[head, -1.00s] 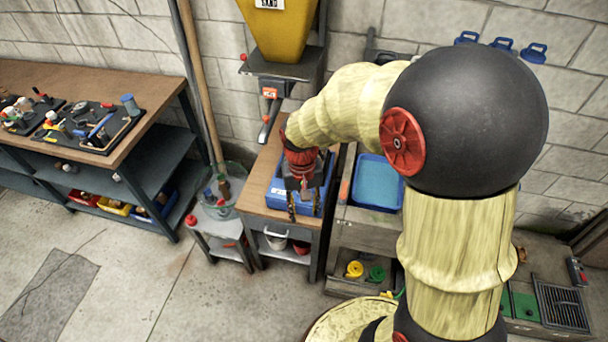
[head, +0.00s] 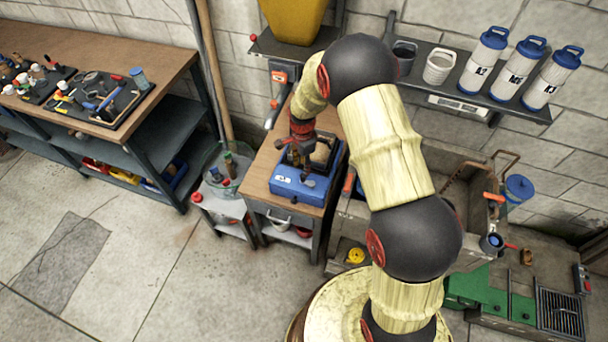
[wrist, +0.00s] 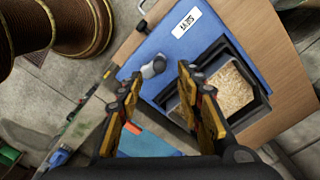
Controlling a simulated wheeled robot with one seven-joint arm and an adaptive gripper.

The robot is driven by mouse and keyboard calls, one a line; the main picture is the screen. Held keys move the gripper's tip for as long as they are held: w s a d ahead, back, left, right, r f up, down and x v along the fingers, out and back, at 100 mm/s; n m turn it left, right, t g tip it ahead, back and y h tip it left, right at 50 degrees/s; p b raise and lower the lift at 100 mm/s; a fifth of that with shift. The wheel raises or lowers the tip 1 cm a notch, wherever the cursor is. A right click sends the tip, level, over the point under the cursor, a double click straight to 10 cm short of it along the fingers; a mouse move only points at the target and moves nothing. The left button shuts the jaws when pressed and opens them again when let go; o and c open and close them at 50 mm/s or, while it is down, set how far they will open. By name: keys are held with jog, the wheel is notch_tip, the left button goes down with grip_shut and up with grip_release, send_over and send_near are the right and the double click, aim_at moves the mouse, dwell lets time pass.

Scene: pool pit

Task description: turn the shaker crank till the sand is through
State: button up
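The blue shaker box (head: 292,190) sits on a small wooden-topped stand and also fills the middle of the wrist view (wrist: 165,48). A pale label is on its front. Tan, grainy sand (wrist: 226,88) lies in its dark-framed top opening. A grey crank knob (wrist: 153,67) stands out at the box's front side. My gripper (wrist: 160,76) is open, with its yellow and black fingers apart. The knob shows between and just beyond the fingertips; I cannot tell whether they touch it. In the head view my gripper (head: 300,150) hangs over the box and hides part of its top.
A yellow hopper (head: 293,18) hangs above and behind the stand. A workbench (head: 155,55) with tool trays is at left. A small side table (head: 222,207) with a glass bowl stands beside the stand. A shelf (head: 470,92) with white canisters is at right. Floor in front is clear.

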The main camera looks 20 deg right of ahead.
aim_at(303, 176)
notch_tip(303, 176, down, 8)
jog(key=shift+r, duration=0.1)
dwell(0.4)
jog(key=c, duration=0.3)
